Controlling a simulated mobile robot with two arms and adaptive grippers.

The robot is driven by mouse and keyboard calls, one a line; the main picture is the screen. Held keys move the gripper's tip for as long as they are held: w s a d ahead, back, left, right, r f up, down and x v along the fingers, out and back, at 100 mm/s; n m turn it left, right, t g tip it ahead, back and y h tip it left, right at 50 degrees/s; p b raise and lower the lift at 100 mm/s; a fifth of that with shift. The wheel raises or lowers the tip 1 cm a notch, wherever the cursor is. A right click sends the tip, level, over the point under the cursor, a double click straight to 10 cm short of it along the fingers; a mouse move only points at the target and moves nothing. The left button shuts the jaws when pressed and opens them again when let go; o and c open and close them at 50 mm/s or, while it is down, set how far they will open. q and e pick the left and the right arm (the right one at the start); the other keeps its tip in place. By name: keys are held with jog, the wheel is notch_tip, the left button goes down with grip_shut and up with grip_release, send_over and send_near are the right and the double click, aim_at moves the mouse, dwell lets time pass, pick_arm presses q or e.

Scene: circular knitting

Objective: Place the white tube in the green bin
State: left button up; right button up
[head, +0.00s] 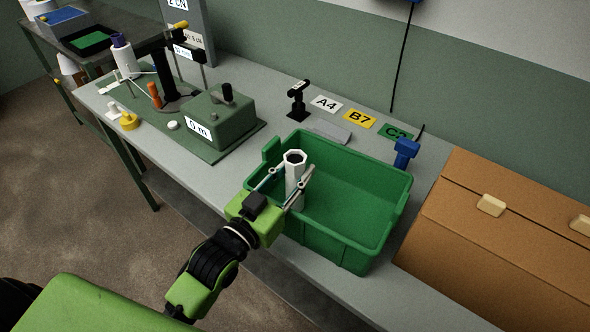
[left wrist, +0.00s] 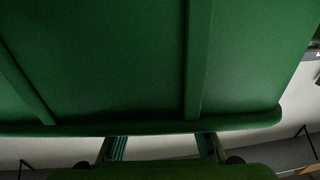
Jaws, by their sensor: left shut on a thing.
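The white tube (head: 294,180) is upright in the head view, at the left part of the green bin (head: 393,218). My left gripper (head: 291,177) is shut on the tube, its fingers on either side of it. The tube's top stands clear; whether its bottom touches the bin floor cannot be told. In the left wrist view the green bin's wall (left wrist: 110,60) fills most of the picture, with the gripper fingers (left wrist: 160,146) at the bottom edge. The tube is hidden there. My right gripper is not in view.
A green machine (head: 218,118) labelled "0 m" stands left of the bin. A black stand (head: 298,100) and cards A4 (head: 326,103), B7 (head: 359,119) and a green one (head: 395,133) lie behind it. A blue tool (head: 405,152) is at its back right corner. A brown box (head: 500,240) stands right.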

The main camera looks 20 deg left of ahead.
pick_arm(q)
jog(key=o, duration=0.8)
jog(key=shift+f, duration=0.1)
jog(key=o, duration=0.3)
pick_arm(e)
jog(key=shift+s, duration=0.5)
pick_arm(q)
jog(key=shift+s, duration=0.3)
jog(key=b+v, duration=0.2)
jog(key=v, duration=0.9)
jog(key=shift+s, duration=0.2)
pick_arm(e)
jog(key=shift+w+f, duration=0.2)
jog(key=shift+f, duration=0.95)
pick_arm(q)
jog(key=shift+a, duration=0.15)
